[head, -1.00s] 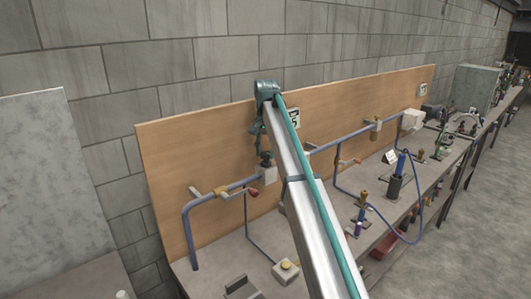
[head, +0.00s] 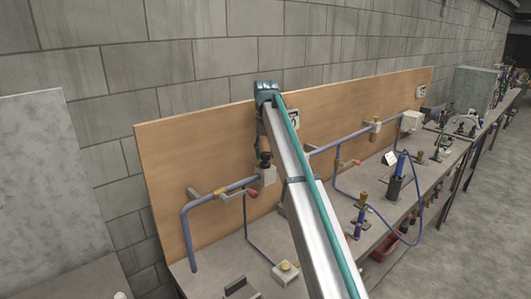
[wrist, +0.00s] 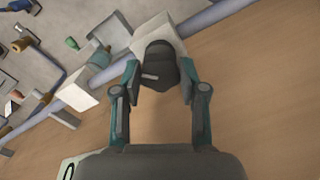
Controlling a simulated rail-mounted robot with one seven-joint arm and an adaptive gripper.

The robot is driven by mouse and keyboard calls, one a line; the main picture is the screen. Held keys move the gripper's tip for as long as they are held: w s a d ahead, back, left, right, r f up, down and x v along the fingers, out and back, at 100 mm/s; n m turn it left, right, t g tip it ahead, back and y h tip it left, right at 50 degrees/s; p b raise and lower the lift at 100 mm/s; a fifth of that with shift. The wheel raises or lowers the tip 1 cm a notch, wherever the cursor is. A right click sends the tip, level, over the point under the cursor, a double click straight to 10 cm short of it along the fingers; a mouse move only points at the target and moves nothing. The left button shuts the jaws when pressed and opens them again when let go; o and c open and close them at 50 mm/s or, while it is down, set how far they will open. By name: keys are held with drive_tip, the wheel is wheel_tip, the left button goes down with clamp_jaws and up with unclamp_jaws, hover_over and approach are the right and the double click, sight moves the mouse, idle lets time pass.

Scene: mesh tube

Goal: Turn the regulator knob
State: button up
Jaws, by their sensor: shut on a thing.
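The regulator knob (wrist: 158,70) is dark grey, ribbed, with a small pale mark on its face. It sits on a white block (wrist: 156,32) fitted on the blue pipe; the block also shows in the head view (head: 267,174). My gripper (wrist: 161,82) has one finger on each side of the knob in the wrist view and is shut on it. In the head view my gripper (head: 264,155) is just above the block, partly hidden behind my arm, so the knob is hard to make out there.
A wooden backboard (head: 200,150) stands behind the blue pipe (head: 186,225). A red-handled valve (head: 252,193) is left of the block. A box with a yellow button (head: 286,270) stands on the bench below. Several tools and fittings fill the bench to the right.

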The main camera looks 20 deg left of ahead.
sight(266, 154)
idle(0.3)
drive_tip(key=o, duration=1.1)
drive_tip(key=shift+o, duration=0.2)
drive_tip(key=shift+r, duration=0.15)
drive_tip(key=shift+r, duration=3.6)
